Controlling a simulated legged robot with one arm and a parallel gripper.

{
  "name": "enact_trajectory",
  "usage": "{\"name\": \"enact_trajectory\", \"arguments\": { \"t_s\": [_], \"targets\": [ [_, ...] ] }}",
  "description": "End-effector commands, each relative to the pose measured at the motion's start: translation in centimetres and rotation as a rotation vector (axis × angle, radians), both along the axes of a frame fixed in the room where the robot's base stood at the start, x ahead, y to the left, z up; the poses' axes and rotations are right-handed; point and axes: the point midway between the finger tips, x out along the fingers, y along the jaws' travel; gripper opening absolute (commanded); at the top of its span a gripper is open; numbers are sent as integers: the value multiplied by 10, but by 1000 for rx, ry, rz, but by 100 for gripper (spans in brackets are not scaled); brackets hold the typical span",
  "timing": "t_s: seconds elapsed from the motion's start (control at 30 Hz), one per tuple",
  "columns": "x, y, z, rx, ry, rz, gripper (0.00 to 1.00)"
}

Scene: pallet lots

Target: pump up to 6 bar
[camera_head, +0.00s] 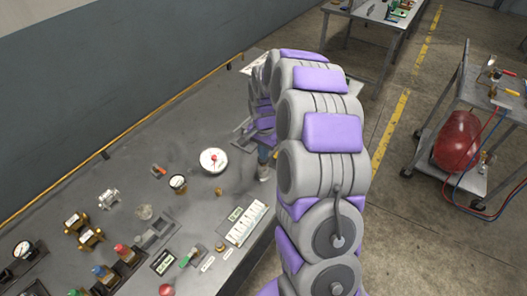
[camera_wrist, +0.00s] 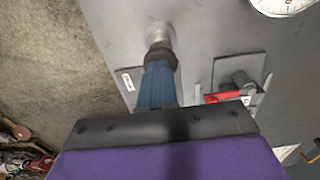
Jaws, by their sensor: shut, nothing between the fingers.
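My gripper (camera_wrist: 160,58) points down at the bench with its blue fingers together and dark tips. The tips are at a grey metal cylinder (camera_wrist: 158,33); I cannot tell whether they touch it. In the head view my gripper (camera_head: 263,154) is mostly hidden behind my arm, near the bench's right edge. A large white dial gauge (camera_head: 214,160) lies to its left; part of it shows in the wrist view (camera_wrist: 283,4). Its reading is too small to tell. A red-handled valve (camera_wrist: 222,97) sits on a grey plate right of my fingers. I cannot make out which part is the pump.
The grey bench (camera_head: 150,130) carries a smaller gauge (camera_head: 178,183), brass fittings (camera_head: 91,237), coloured-top parts (camera_head: 123,252) and a white chart (camera_head: 246,222). A trolley (camera_head: 465,98) with a red tank (camera_head: 457,141) and hoses stands at the right. Open floor lies between.

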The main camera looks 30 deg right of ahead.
Motion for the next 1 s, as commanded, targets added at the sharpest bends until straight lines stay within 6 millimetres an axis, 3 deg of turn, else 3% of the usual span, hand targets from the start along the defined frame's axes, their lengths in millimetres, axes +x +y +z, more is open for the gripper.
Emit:
{"name": "enact_trajectory", "arguments": {
  "t_s": [0.3, 0.53, 0.7, 1.0],
  "targets": [
    [3, -7, 71, -7, -16, 1, 0],
    [3, -8, 115, -5, -18, 1, 0],
    [4, -8, 132, -5, -21, 1, 0],
    [3, -6, 136, -5, -17, 1, 0]
  ]
}}
